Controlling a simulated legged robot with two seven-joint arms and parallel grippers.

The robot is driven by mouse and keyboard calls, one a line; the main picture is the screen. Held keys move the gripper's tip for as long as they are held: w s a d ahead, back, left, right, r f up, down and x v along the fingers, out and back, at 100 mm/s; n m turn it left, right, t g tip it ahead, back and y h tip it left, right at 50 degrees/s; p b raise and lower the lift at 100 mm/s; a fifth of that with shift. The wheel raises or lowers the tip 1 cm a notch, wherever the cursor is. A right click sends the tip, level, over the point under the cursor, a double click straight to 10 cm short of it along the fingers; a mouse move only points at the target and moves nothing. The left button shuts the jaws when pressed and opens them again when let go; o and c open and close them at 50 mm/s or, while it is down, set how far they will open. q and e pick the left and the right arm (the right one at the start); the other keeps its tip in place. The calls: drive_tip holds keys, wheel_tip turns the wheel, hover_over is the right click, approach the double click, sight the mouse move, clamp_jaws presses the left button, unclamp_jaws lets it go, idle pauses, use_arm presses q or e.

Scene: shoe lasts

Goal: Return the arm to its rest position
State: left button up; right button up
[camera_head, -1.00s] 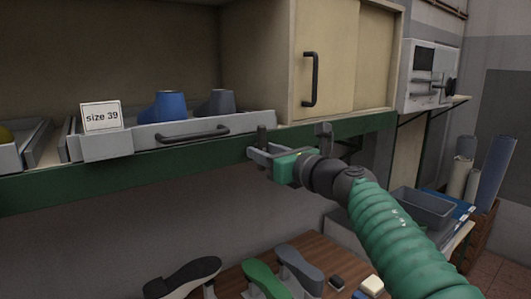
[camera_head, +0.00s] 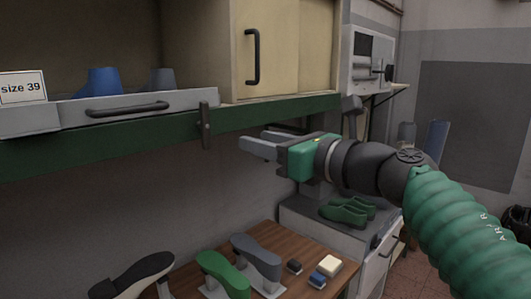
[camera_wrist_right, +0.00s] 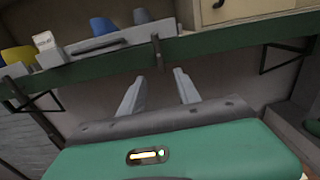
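My right arm comes in from the right in the head view. Its gripper (camera_head: 262,142) is in front of the green shelf edge, to the right of the grey drawer. In the right wrist view the two fingers (camera_wrist_right: 158,90) stand apart with nothing between them. The grey drawer (camera_head: 190,99) sits on the shelf with a blue shoe last (camera_head: 104,81) and a grey shoe last (camera_head: 163,78) in it. A "size 39" card (camera_head: 22,88) stands at its left. My left gripper does not show.
A green shelf edge (camera_head: 100,148) runs above a wooden table (camera_head: 210,262) holding shoe lasts and small blocks. A closed cabinet (camera_head: 285,45) stands on the shelf. Green shoes (camera_head: 347,211) rest on a grey cabinet at right. Open floor lies farther right.

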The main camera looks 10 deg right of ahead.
drive_tip(key=shift+s+d, duration=0.15)
drive_tip(key=shift+s, duration=0.05)
drive_tip(key=w+d+f+m+h, duration=0.2)
drive_tip(key=d+f+m+h, duration=0.1)
drive_tip(key=f+m, duration=0.65)
drive_tip(key=w+d+f+m+h, duration=0.1)
drive_tip(key=d+f+m+h, duration=0.25)
drive_tip(key=f+m, duration=0.6)
drive_tip(key=w+d+f+m+h, duration=0.2)
drive_tip(key=d+f+m+h, duration=0.15)
drive_tip(key=f+m, duration=0.55)
drive_tip(key=s+d+f+m+g+h, duration=0.1)
drive_tip(key=s+f+m+g, duration=0.2)
drive_tip(key=s+f+m, duration=0.5)
drive_tip(key=s+d+f+m+g, duration=0.1)
drive_tip(key=s+f+g, duration=0.3)
drive_tip(key=f, duration=0.8)
drive_tip(key=s+a+f+m+g, duration=0.2)
drive_tip(key=s+f+m+g, duration=0.3)
drive_tip(key=s+f, duration=0.4)
drive_tip(key=s+m, duration=0.1)
drive_tip(key=s, duration=0.4)
drive_tip(key=shift+f, duration=0.35)
